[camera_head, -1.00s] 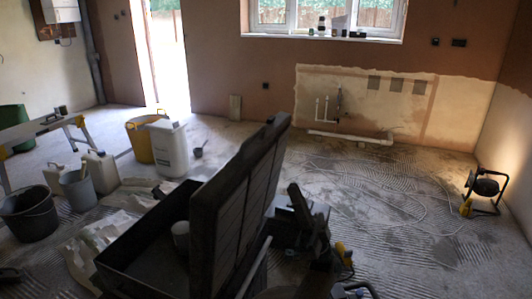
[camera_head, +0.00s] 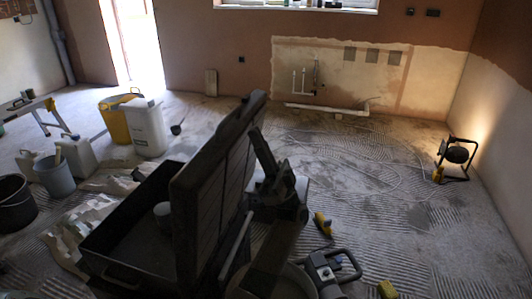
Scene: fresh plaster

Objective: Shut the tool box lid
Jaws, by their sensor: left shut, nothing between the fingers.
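The dark tool box (camera_head: 96,262) stands open on the floor at the lower middle. Its lid (camera_head: 212,195) stands raised and steeply tilted along the box's right side, its ribbed face visible. A small pale cylindrical thing (camera_head: 162,210) is inside the box, partly hidden by the lid. My left gripper (camera_head: 256,134) is just right of the lid, on its outer side, near the upper part. Its fingers are shut with nothing between them. I cannot tell whether they touch the lid. My right gripper is not in view.
A yellow bucket (camera_head: 113,121), a white canister (camera_head: 147,128) and a grey-blue bucket (camera_head: 57,177) stand left behind the box. A dark-handled tool (camera_head: 322,272) is at the bottom, right of the box. A lit work lamp (camera_head: 456,155) is far right. The ridged floor between is mostly open.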

